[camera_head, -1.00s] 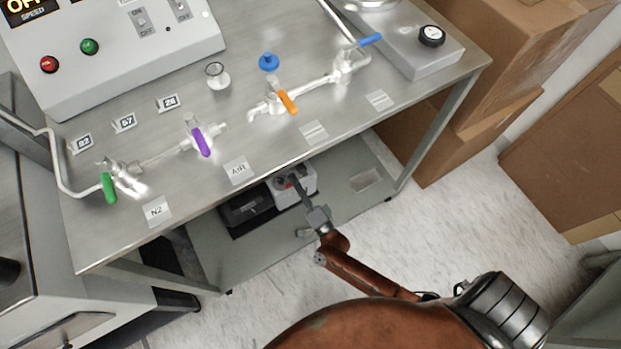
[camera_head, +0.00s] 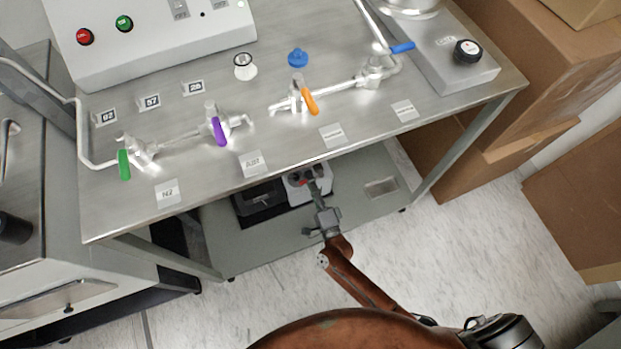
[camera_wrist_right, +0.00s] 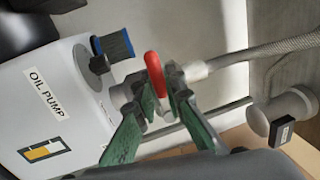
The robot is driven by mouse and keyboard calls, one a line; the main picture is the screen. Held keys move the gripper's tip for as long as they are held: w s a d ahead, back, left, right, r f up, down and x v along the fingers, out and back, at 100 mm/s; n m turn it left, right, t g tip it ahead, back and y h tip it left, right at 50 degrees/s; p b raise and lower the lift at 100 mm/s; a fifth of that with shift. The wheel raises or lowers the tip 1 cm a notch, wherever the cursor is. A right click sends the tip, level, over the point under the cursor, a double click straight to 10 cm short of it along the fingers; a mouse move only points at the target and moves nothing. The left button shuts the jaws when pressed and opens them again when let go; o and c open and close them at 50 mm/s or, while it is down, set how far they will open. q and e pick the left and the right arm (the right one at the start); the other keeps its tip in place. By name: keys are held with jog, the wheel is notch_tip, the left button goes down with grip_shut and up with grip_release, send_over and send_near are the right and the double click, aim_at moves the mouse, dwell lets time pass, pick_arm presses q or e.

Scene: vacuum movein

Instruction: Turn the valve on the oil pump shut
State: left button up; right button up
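The white oil pump (camera_wrist_right: 60,105) fills the left of the right wrist view, with its name label on the side. Its valve has a red handle (camera_wrist_right: 156,72) beside a braided hose. In the head view the pump (camera_head: 318,190) sits on the lower shelf under the bench. My right gripper (camera_wrist_right: 161,95) has its green fingers on either side of the red handle, close together at the tips, and seems closed on it. It also shows in the head view (camera_head: 315,187), reaching in from the front. My left gripper is in neither current view.
The steel bench top (camera_head: 300,145) overhangs the pump and carries glass taps with green, purple, orange and blue handles. A dark box (camera_head: 258,204) stands left of the pump. Cardboard boxes (camera_head: 545,70) stand at the right. The lower shelf (camera_head: 265,245) has clear room in front.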

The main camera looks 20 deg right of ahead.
jog(key=o, duration=0.4)
pick_arm(q)
jog(key=shift+w+r, duration=0.1)
jog(key=shift+w, duration=0.2)
pick_arm(e)
jog(key=shift+o, duration=0.2)
jog(key=shift+s, duration=0.25)
pick_arm(q)
jog(key=shift+s, duration=0.15)
pick_arm(e)
jog(key=s+f, duration=0.2)
jog(key=s, duration=0.9)
jog(key=shift+s+d+f, duration=0.15)
jog(key=shift+s+d, duration=0.05)
